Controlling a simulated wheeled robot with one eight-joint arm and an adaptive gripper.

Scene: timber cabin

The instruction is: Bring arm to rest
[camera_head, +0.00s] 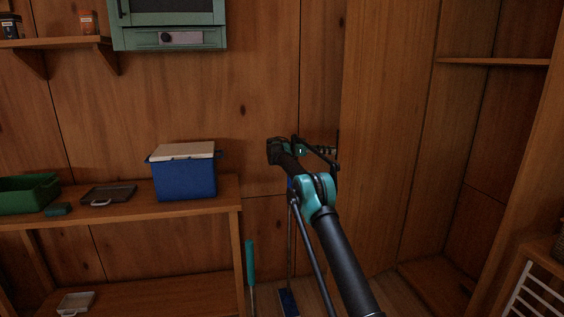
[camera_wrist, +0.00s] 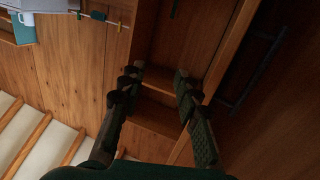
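My arm reaches up from the lower right in the head view, bends at a teal joint, and holds my gripper (camera_head: 322,151) in the air in front of the timber wall. The gripper is small and dark there, pointing to the right. In the wrist view my gripper (camera_wrist: 158,74) shows two dark fingers spread well apart. Nothing is between them, and wooden boards show through the gap.
A wooden bench (camera_head: 120,212) at left holds a blue box (camera_head: 186,181) with a pale lid, a green bin (camera_head: 27,194) and a grey tray (camera_head: 108,195). A green cabinet (camera_head: 170,39) hangs above. A teal-handled tool (camera_head: 250,265) stands beside the bench. A shelf (camera_head: 492,61) is at right.

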